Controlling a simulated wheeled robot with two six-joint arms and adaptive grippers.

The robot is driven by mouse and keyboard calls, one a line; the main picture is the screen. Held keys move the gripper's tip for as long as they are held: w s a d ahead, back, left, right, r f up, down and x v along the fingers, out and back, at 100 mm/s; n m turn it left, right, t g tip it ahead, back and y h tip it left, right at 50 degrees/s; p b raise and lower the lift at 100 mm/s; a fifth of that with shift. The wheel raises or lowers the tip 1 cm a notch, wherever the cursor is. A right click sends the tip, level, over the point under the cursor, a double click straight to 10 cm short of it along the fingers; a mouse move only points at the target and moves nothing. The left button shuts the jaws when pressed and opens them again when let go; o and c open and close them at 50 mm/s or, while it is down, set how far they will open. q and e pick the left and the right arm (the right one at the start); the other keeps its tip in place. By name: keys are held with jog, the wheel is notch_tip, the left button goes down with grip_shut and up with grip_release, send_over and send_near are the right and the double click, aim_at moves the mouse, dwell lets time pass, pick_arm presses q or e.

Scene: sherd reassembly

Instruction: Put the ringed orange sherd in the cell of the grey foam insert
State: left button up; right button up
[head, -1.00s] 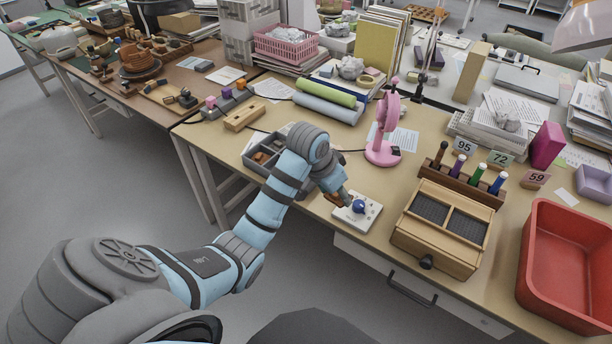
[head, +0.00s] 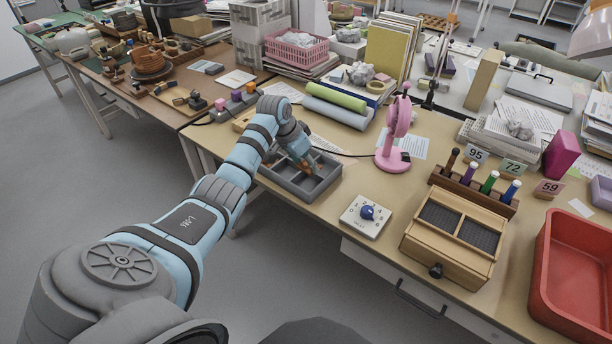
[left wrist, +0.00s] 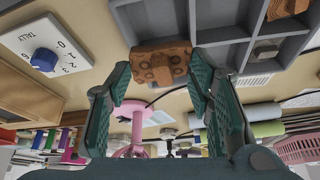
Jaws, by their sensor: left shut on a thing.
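My left gripper (head: 303,162) is over the grey foam insert (head: 322,190), near its back right part. In the left wrist view the left gripper (left wrist: 157,72) is shut on an orange sherd (left wrist: 160,64) marked with small rings. The sherd sits between the two fingertips and overlaps the edge of the grey insert (left wrist: 222,34) in that view; whether it touches the insert I cannot tell. The insert has several cells with thin walls. My right gripper is not in view.
A white tally box with a blue knob (head: 367,212) stands right of the insert. A pink fan (head: 394,145), a wooden case (head: 452,238), a pen rack (head: 470,188) and a red bin (head: 575,270) stand farther right. Rolled mats (head: 335,108) lie behind.

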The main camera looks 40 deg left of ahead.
aim_at(303, 170)
pick_arm(q)
notch_tip(303, 170, down, 4)
jog(key=shift+f+b, duration=0.2)
jog(key=shift+b, duration=0.35)
jog(key=shift+f, duration=0.25)
jog(key=shift+s+d+f, duration=0.1)
jog(key=shift+s+f, duration=0.05)
jog(key=shift+f, duration=0.05)
jog(key=o, duration=1.1)
jog(key=shift+f, duration=0.1)
jog(key=shift+o, duration=0.2)
jog(key=shift+f, duration=0.1)
